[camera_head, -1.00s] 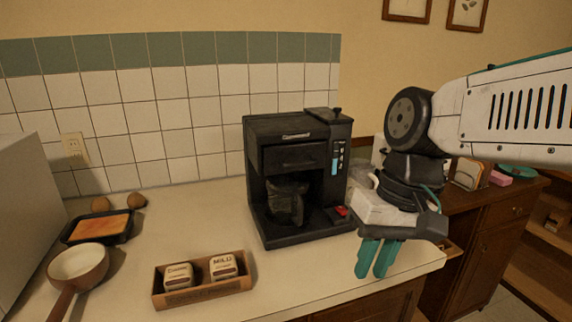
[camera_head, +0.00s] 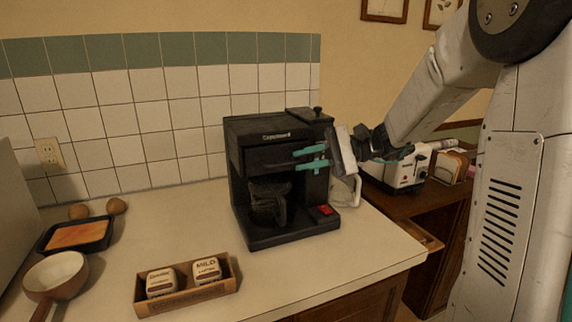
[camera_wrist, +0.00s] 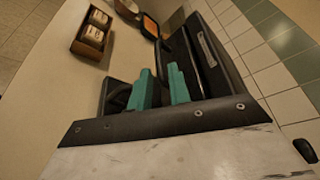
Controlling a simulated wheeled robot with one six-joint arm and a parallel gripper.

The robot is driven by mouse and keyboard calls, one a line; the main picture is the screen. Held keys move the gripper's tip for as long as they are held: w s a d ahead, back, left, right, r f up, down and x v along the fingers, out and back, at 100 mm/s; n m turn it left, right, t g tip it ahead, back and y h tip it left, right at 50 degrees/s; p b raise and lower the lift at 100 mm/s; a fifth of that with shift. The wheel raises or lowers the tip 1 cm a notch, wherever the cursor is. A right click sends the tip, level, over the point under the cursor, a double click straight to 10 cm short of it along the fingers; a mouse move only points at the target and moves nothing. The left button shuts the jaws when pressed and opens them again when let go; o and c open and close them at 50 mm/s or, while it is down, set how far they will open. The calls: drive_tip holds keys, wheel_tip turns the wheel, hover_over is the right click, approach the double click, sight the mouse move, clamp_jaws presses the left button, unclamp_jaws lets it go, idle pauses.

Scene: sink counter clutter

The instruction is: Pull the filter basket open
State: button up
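The black coffee maker (camera_head: 300,130) stands upright on the counter. Its filter basket (camera_head: 262,158) is the dark front section below the label and above the glass carafe (camera_head: 268,205); it looks closed. My gripper (camera_head: 294,161) is in front of the machine's right side at basket height, fingers pointing left across the front. The two teal fingers are apart, with a narrow gap and nothing clearly held between them. In the wrist view, the fingertips (camera_wrist: 160,68) are close to the dark basket front; whether they touch it or its handle I cannot tell.
A wooden box (camera_head: 190,297) with two labelled containers sits at the counter's front. A saucepan (camera_head: 55,278), a dark tray (camera_head: 75,235) and two eggs are at left. A white toaster (camera_head: 405,175) stands right, behind my arm. The counter between box and machine is clear.

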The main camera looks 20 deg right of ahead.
sight(293, 162)
drive_tip(key=x, duration=0.5)
drive_tip(key=shift+c, duration=0.3)
